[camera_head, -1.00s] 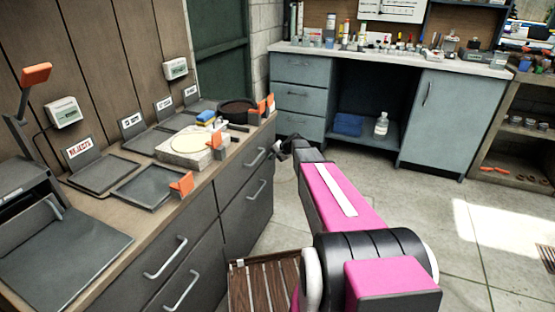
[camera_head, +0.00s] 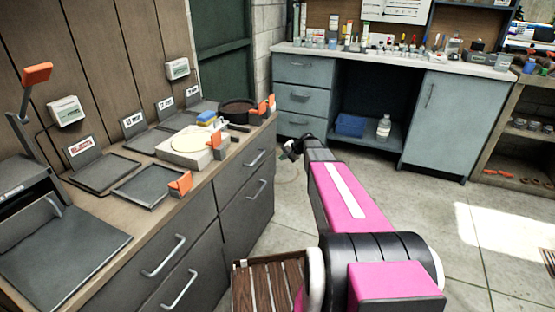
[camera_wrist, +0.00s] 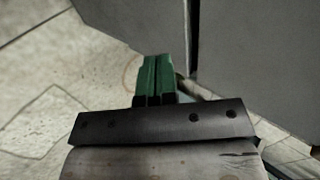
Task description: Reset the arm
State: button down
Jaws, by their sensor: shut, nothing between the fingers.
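My gripper (camera_wrist: 159,62) shows in the wrist view with its two green fingers side by side and touching, shut with nothing between them. It points down past the grey drawer fronts toward the concrete floor. In the head view my pink and black arm reaches forward from the bottom right. Its dark end (camera_head: 291,148) is beside the right end of the wooden-topped counter (camera_head: 130,220), apart from it. The fingers are too small to make out in the head view.
The counter holds grey trays (camera_head: 150,186), a white block with a round pale plate (camera_head: 190,145), a dark pan (camera_head: 238,108) and orange-tipped clamps. A slatted wooden crate (camera_head: 268,285) stands on the floor. A blue-grey workbench (camera_head: 440,115) stands behind. The floor right of my arm is clear.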

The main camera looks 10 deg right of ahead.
jog(key=v, duration=0.7)
jog(key=s+a+f+n+g+h, duration=0.1)
jog(key=s+a+n+g+h, duration=0.1)
jog(key=s, duration=1.3)
jog(key=s+a+f+n+g+h, duration=0.2)
jog(key=s+a+n+g+h, duration=0.1)
jog(key=s, duration=1.3)
jog(key=a+n+h, duration=0.1)
jog(key=a+h, duration=0.1)
jog(key=a, duration=0.1)
jog(key=shift+a+n+h, duration=0.3)
jog(key=shift+n+h, duration=0.1)
